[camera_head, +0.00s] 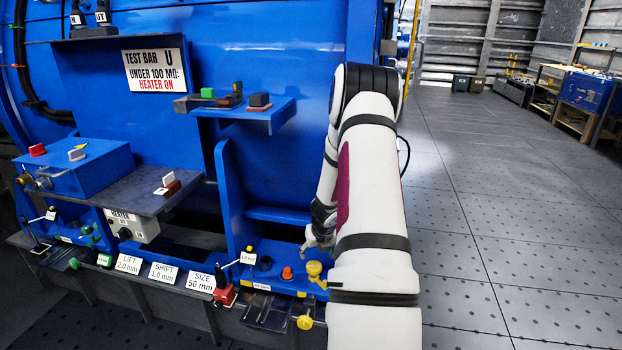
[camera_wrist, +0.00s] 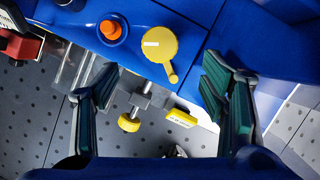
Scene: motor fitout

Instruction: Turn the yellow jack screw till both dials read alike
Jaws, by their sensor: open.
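A yellow round-headed screw (camera_wrist: 130,122) on a metal shaft, apparently the jack screw, shows below the blue ledge in the wrist view; in the head view it is at the front edge (camera_head: 305,322). A yellow knob with a side handle and white mark (camera_wrist: 160,45) sits on the blue ledge above it; it also shows in the head view (camera_head: 314,268). My gripper (camera_wrist: 160,82) is open and empty, its fingers to either side of the screw and knob in the picture. Contact with either is not seen. I cannot make out dials or readings.
An orange knob (camera_wrist: 110,28) stands beside the yellow knob, and a yellow label (camera_wrist: 182,118) is right of the screw. A red block with a lever (camera_head: 225,292) and white size cards (camera_head: 201,281) lie left. A blue upright wall (camera_head: 231,190) stands behind. Floor at right is clear.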

